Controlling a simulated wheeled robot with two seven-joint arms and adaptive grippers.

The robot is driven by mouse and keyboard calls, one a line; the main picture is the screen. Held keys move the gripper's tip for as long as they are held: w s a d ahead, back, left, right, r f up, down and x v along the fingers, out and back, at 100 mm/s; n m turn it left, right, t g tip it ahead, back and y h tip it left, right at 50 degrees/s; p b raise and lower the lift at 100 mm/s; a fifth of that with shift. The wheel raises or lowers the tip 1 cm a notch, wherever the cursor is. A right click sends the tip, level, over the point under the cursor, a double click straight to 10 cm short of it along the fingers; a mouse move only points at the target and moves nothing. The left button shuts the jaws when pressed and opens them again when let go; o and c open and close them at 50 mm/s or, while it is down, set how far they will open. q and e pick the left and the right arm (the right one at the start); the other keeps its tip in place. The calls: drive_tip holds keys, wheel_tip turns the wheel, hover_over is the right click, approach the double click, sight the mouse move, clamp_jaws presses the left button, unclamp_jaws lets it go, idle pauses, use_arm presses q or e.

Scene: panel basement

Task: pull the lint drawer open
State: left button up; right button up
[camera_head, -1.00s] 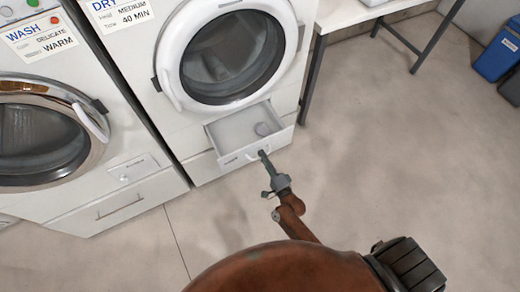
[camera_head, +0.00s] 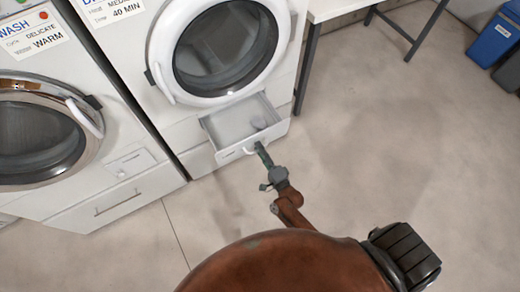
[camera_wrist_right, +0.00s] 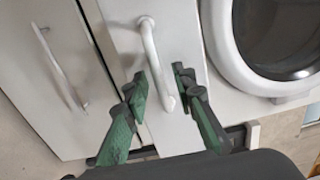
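The lint drawer is a white drawer (camera_head: 228,157) low under the dryer door. It stands pulled out, with its tray visible from above and a small grey shape (camera_head: 258,125) inside at the right. My right gripper (camera_head: 258,146) is at the white bar handle (camera_head: 249,150) on the drawer front. In the right wrist view, the handle (camera_wrist_right: 149,45) runs between the two green-padded fingers (camera_wrist_right: 160,80). The fingers are apart, with small gaps seeming to show beside the handle; contact is not clear. My left gripper is not in view.
The dryer door (camera_head: 220,50) is shut above the drawer. The washer (camera_head: 95,185) stands close on the left. A table leg (camera_head: 306,70) rises just right of the dryer. Blue (camera_head: 492,45) and dark bins are at the far right. The floor (camera_head: 370,150) in front is clear.

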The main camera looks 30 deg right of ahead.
drive_tip(key=shift+s, duration=0.25)
drive_tip(key=s, duration=1.1)
drive_tip(key=shift+s+d+f, duration=0.15)
drive_tip(key=shift+s, duration=0.1)
